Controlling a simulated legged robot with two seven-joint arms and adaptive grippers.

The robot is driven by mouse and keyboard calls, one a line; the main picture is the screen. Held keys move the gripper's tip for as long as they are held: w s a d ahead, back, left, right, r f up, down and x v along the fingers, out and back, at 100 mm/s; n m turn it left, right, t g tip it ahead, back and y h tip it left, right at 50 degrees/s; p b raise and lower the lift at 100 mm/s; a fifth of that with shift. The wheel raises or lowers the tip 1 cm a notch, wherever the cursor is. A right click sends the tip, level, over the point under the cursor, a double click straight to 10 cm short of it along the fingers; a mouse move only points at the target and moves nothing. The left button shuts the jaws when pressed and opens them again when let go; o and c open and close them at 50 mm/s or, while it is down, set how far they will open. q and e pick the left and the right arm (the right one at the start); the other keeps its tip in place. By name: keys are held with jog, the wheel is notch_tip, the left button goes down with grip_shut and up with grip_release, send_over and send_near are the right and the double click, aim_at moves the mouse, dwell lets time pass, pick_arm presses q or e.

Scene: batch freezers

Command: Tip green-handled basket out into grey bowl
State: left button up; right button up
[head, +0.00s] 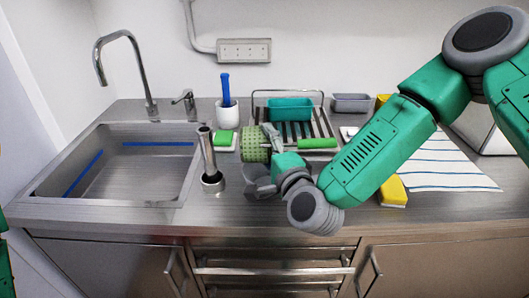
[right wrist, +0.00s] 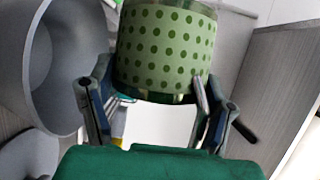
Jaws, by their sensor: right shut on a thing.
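A green, dotted cylinder, which looks like the basket (head: 254,144), is held in my right gripper (head: 272,145) above the counter. In the head view it looks tipped over to one side. In the right wrist view the basket (right wrist: 165,45) sits between the two fingers, which close on its sides. No contents can be seen. A grey bowl (head: 257,180) stands just below the basket, partly hidden by my gripper. In the right wrist view the bowl (right wrist: 40,75) shows large at the left, close beside the basket. A green handle (head: 317,143) shows right of the gripper; whether it joins the basket is unclear.
A steel upright tool (head: 208,155) stands left of the bowl, near the sink (head: 130,165). Behind are a green sponge (head: 224,138), a white cup (head: 227,112) and a rack with a teal bin (head: 290,108). A yellow sponge (head: 393,191) and striped cloth (head: 445,165) lie right.

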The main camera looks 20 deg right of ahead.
jog(key=shift+f+b, duration=0.3)
jog(key=shift+a+m, duration=0.1)
jog(key=shift+m, duration=0.3)
jog(key=shift+a+f+m+t+b, duration=0.1)
jog(key=shift+a+m+t+b, duration=0.25)
jog(key=shift+a+b, duration=0.55)
jog(key=shift+d+m+b, duration=0.2)
jog(key=shift+m+b, duration=0.05)
jog(key=shift+b, duration=0.3)
jog(key=shift+s+d+m+b, duration=0.1)
jog(key=shift+d+m+b, duration=0.3)
jog(key=shift+b, duration=0.1)
jog(key=shift+d+m+t+b, duration=0.35)
jog(key=shift+d+m+b, duration=0.1)
jog(key=shift+d, duration=0.1)
jog(key=shift+a+r, duration=0.2)
jog(key=shift+a, duration=0.45)
pick_arm(q)
notch_tip(320, 180, down, 6)
jog(key=shift+a, duration=0.15)
pick_arm(e)
jog(key=shift+d, duration=0.5)
jog(key=shift+a, duration=0.1)
